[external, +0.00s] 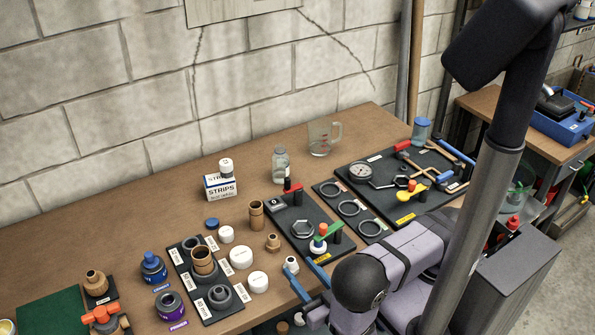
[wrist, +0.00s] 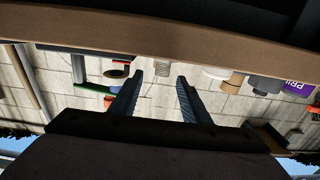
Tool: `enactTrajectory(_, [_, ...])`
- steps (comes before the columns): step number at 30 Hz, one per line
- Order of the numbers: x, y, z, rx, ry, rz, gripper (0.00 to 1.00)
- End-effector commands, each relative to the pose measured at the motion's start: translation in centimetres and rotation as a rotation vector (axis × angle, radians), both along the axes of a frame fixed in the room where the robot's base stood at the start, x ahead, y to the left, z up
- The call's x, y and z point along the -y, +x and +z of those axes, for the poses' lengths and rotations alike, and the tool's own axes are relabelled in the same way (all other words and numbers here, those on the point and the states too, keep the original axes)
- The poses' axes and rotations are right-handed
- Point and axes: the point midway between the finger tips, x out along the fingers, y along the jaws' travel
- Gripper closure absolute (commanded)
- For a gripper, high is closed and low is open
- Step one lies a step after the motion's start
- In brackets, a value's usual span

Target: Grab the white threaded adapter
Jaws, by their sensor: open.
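The white threaded adapter (external: 291,264) stands on the wooden bench near its front edge, left of the black valve board. My gripper (external: 303,269) is low at the bench's front edge, with its blue fingers apart and pointing toward the adapter. In the wrist view, which looks upside down, my gripper (wrist: 160,78) is open and empty. The pale ribbed adapter (wrist: 163,68) shows beyond the fingertips, in the gap between them. The bench edge cuts off part of it there. I cannot tell the exact distance from fingertips to adapter.
White caps (external: 258,282) and a brown fitting (external: 273,242) stand left of and behind the adapter. The black valve board (external: 305,222) with a green-handled valve is close on the right. The bench edge (wrist: 160,50) spans the wrist view close to the fingertips.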

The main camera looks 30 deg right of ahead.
Motion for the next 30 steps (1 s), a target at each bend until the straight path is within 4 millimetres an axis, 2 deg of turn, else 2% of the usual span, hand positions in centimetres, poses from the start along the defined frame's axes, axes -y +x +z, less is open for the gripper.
enactTrajectory(5, [0.0, 1.0, -0.2, 0.001, 0.0, -0.004, 0.57])
enactTrajectory(15, [-0.3, 4.4, -0.4, 0.0, 0.0, -0.004, 0.57])
enactTrajectory(27, [-0.4, 5.1, -0.4, 0.0, 0.001, 0.0, 0.57])
enactTrajectory(28, [-0.4, 5.1, -0.4, 0.0, 0.001, 0.0, 0.62])
enactTrajectory(30, [-0.4, 5.1, -0.4, 0.0, 0.001, 0.0, 0.79])
